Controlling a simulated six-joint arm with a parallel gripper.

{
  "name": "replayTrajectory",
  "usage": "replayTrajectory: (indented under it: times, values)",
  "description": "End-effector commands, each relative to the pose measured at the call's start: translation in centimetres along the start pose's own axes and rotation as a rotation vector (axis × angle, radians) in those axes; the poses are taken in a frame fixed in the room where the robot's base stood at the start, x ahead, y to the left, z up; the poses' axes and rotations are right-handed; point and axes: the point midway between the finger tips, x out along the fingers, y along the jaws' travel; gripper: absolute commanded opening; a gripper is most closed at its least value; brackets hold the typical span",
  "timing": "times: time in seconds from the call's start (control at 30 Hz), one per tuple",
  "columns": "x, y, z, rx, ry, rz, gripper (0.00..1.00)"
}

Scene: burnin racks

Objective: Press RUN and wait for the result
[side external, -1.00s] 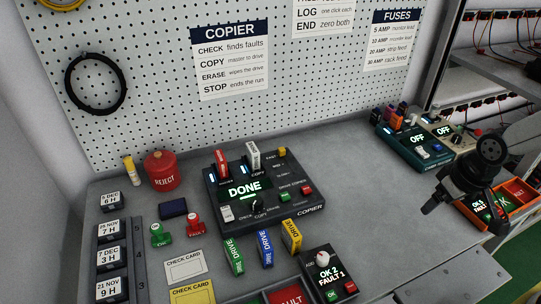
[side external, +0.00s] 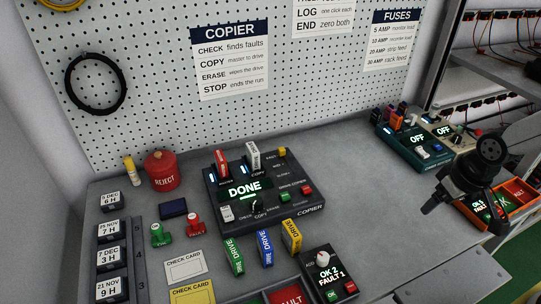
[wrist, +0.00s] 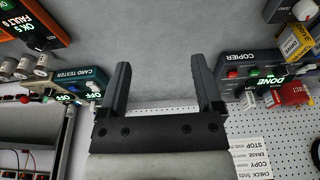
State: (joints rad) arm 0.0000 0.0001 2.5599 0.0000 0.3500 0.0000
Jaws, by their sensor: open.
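The dark copier (side external: 312,207) stands on the bench, its lit screen (side external: 244,189) reading DONE. A red drive (side external: 221,163) and a white drive (side external: 253,156) stand upright in its top. A dial (side external: 257,206), a green button (side external: 284,197) and a red button (side external: 306,190) are on its face; their small labels are too small to read. My gripper (wrist: 160,65) is open and empty, its two dark fingers apart. In the side view it hangs at the right, clear of the copier. The copier also shows upside down at the right of the wrist view (wrist: 236,57).
Green, blue and yellow drives (side external: 265,249) stand before the copier. A small box (side external: 323,259) reads OK 2, FAULT 1. Green and red stamps (side external: 195,224) and a red reject can (side external: 161,171) are left. Teal and beige testers reading OFF (side external: 419,138) stand back right.

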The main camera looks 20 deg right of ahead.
Motion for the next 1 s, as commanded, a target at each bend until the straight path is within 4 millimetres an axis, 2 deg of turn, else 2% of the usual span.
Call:
replayTrajectory:
  times: [0.1, 0.13, 0.3, 0.4, 1.0]
  values:
    - [0.0, 0.0, 0.0, 0.0, 0.0, 0.0, 0.83]
    - [0.0, 0.0, 0.0, 0.0, 0.0, 0.0, 0.8]
    - [0.0, 0.0, 0.0, 0.0, 0.0, 0.0, 0.26]
    - [0.0, 0.0, 0.0, 0.0, 0.0, 0.0, 0.0]
    - [0.0, 0.0, 0.0, 0.0, 0.0, 0.0, 0.0]
